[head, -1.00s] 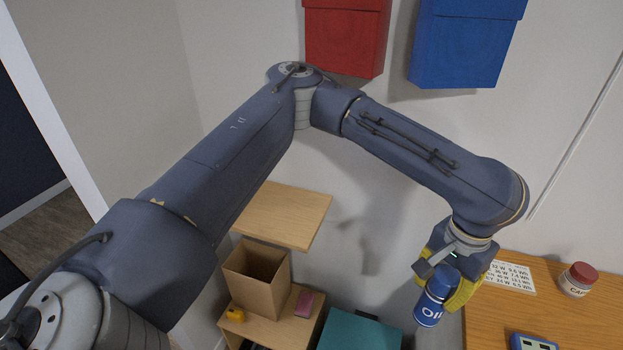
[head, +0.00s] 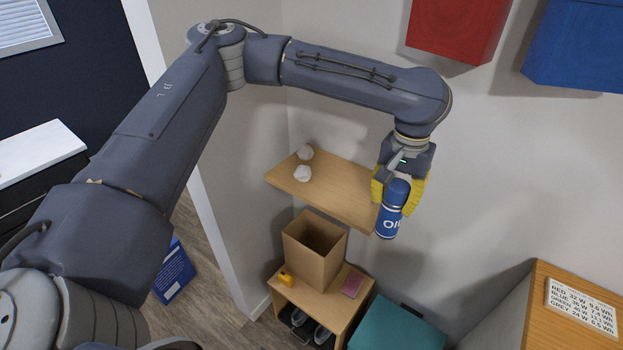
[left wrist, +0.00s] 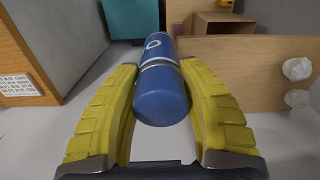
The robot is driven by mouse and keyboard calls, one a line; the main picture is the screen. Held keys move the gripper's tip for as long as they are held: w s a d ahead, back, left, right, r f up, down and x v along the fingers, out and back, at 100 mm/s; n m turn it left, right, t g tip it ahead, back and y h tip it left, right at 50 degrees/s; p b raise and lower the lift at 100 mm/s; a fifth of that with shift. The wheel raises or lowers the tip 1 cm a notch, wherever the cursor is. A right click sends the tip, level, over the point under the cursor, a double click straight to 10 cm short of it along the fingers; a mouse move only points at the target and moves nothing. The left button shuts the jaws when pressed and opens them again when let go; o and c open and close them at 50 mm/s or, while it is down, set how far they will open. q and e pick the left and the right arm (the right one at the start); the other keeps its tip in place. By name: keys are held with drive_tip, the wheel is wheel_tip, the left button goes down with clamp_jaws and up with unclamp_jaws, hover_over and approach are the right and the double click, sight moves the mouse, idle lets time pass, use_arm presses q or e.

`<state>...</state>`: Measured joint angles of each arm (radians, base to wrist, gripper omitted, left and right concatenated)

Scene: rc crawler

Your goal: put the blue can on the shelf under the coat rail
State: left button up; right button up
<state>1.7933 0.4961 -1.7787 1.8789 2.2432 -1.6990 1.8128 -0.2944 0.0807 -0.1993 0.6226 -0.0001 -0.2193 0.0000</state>
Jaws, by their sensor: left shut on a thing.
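The blue can (head: 390,219) has white lettering and hangs roughly upright in my left gripper (head: 400,197). The gripper's yellow fingers are shut on it, and the can also shows between them in the left wrist view (left wrist: 161,97). In the head view the can overlaps the right end of a wooden wall shelf (head: 335,190); I cannot tell whether they touch. The shelf also shows in the left wrist view (left wrist: 235,72), beyond the right finger. No coat rail shows. My right gripper is not in view.
Two whitish lumps (head: 303,173) lie at the shelf's left end; its middle is clear. Below stands an open cardboard box (head: 312,262) on a low wooden unit (head: 318,302), beside a teal box (head: 395,328). Red (head: 458,25) and blue (head: 578,45) boxes hang on the wall.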

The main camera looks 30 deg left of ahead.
use_arm(q)
drive_tip(key=w+a+r+m, duration=0.4)
drive_tip(key=r+m, duration=0.1)
drive_tip(key=r, duration=0.4)
drive_tip(key=w+a+r+m, duration=0.4)
drive_tip(key=a+r+m, duration=0.1)
drive_tip(key=r, duration=0.4)
wheel_tip(320, 180, down, 20)
drive_tip(key=shift+s+r, duration=0.2)
drive_tip(key=shift+r, duration=0.05)
drive_tip(key=o, duration=1.3)
drive_tip(key=shift+f, duration=0.1)
wheel_tip(320, 180, up, 12)
drive_tip(key=shift+r, duration=0.1)
